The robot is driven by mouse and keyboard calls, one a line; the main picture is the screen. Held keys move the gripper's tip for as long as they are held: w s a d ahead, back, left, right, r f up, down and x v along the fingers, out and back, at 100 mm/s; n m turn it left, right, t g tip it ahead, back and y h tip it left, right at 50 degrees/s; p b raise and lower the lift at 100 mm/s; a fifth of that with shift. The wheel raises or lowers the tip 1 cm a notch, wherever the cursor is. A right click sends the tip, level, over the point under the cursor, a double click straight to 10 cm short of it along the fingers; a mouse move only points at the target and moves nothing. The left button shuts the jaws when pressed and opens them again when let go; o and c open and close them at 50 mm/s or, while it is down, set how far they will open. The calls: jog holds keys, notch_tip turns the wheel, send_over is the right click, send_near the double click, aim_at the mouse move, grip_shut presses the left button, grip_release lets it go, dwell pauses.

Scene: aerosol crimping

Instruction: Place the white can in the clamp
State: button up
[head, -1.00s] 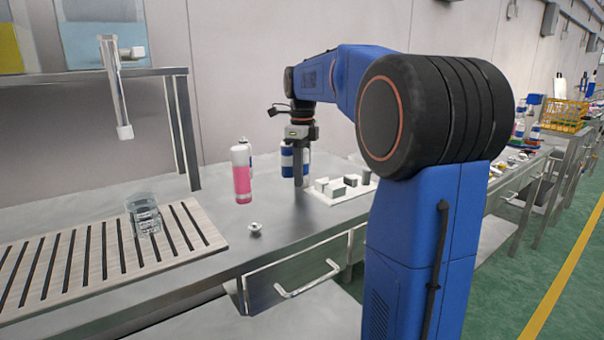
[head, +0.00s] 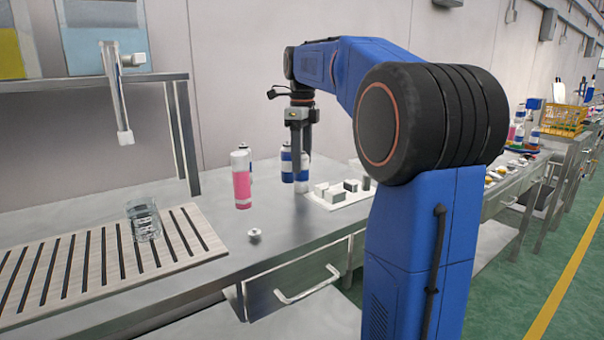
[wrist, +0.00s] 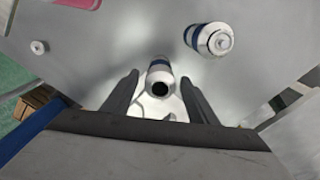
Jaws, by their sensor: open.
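Two white cans with blue bands stand close together on the steel table, one at the left (head: 287,165) and one at the right (head: 301,172). My gripper (head: 301,150) is above them, pointing down, open and empty. In the wrist view, one white can (wrist: 159,77) with a dark open top appears between the spread fingers. The other blue-banded can (wrist: 209,41) is beyond the right finger. A white plate (head: 330,204) with several grey and white blocks lies right of the cans. I cannot tell whether these blocks are the clamp.
A pink and white can (head: 242,185) stands left of the gripper, with another can partly hidden behind it. A small white-metal part (head: 254,236) lies near the front edge. A clear container (head: 144,220) stands on the slatted board (head: 60,272) at the left.

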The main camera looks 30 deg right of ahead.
notch_tip(320, 180, up, 5)
jog(key=shift+o, duration=0.4)
jog(key=shift+r, duration=0.6)
notch_tip(320, 180, up, 10)
jog(key=f+n, duration=0.1)
jog(key=n, duration=0.8)
notch_tip(320, 180, down, 17)
jog(key=shift+r, duration=0.15)
jog(key=shift+c, duration=0.5)
jog(key=c, duration=1.1)
jog(key=shift+r, duration=0.15)
